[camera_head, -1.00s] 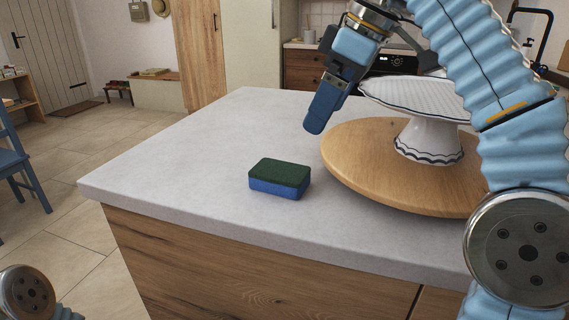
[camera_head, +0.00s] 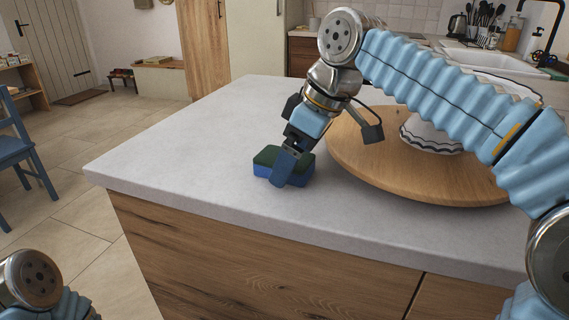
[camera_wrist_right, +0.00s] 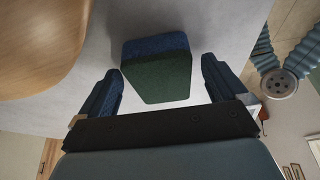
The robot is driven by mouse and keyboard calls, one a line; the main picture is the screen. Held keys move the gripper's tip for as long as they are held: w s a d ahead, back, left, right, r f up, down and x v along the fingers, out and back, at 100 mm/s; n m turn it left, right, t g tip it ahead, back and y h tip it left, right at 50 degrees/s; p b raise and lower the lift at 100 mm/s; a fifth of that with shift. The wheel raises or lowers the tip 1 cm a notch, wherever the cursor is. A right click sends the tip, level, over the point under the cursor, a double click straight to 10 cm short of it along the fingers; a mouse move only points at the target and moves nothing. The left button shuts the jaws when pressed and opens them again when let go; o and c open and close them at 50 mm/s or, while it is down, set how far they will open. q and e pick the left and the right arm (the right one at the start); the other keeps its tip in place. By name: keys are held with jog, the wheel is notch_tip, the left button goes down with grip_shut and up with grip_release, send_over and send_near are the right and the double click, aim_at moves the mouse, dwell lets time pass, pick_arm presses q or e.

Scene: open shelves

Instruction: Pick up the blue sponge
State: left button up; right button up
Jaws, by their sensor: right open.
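The blue sponge (camera_head: 266,170) with a dark green top lies flat on the light grey counter (camera_head: 200,160) near its front edge. My right gripper (camera_head: 284,170) is over the sponge, and its finger covers part of it in the head view. In the right wrist view the sponge (camera_wrist_right: 157,72) lies ahead of and between the fingertips of my open right gripper (camera_wrist_right: 162,82). There is a gap on both sides, so the fingers do not hold it. My left gripper is out of view; only a piece of my left arm shows at the bottom left.
A round wooden board (camera_head: 365,165) bears a white cake stand (camera_head: 432,135) to the right of the sponge, partly hidden by my right arm. The board (camera_wrist_right: 35,40) also shows at the wrist view's upper left. The counter left of the sponge is clear.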

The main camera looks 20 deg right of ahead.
jog(key=shift+f, duration=0.15)
jog(key=c, duration=1.1)
jog(key=shift+a+r, duration=0.1)
jog(key=shift+r, duration=0.55)
jog(key=shift+c, duration=0.2)
jog(key=s+a+r, duration=0.2)
jog(key=s+r, duration=0.4)
jog(key=s+a+r, duration=0.2)
jog(key=s+r, duration=0.3)
jog(key=s, duration=0.2)
jog(key=shift+a+r, duration=0.25)
jog(key=shift+r, duration=0.1)
jog(key=shift+s, duration=0.1)
jog(key=o, duration=0.5)
jog(key=c, duration=0.3)
